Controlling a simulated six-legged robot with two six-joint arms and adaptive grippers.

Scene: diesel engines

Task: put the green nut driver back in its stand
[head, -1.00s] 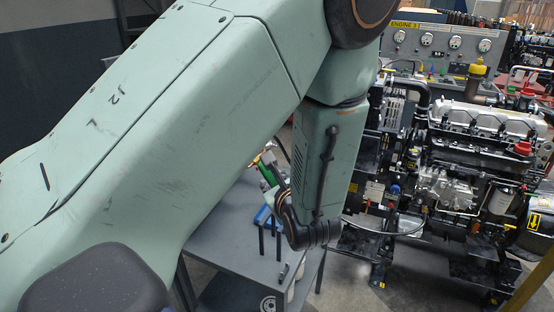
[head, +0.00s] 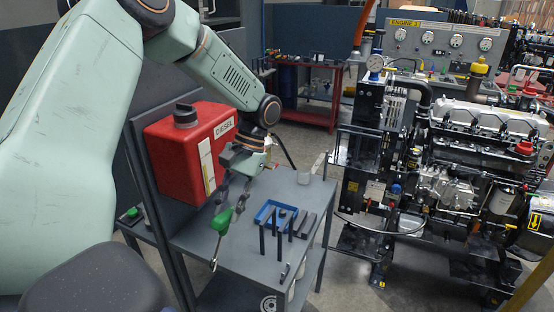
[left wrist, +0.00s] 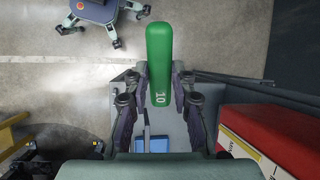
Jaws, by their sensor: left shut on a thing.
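The green nut driver (head: 221,219) hangs below my left gripper (head: 231,207) in the head view, above the grey cart top near its front left. Its handle is up at the jaws and its thin shaft slants down. In the left wrist view the green handle (left wrist: 160,60), marked 10, sits between the shut fingers (left wrist: 160,98). Several dark upright posts (head: 271,238) stand on the cart to the right of the driver; I cannot tell whether they form the stand. My right gripper is not in view.
A blue tray (head: 262,213) lies on the grey cart (head: 205,238) behind the posts. A red diesel can (head: 180,155) stands behind and left of the gripper. A small clear cup (head: 304,176) is at the back. A diesel engine (head: 470,160) stands to the right.

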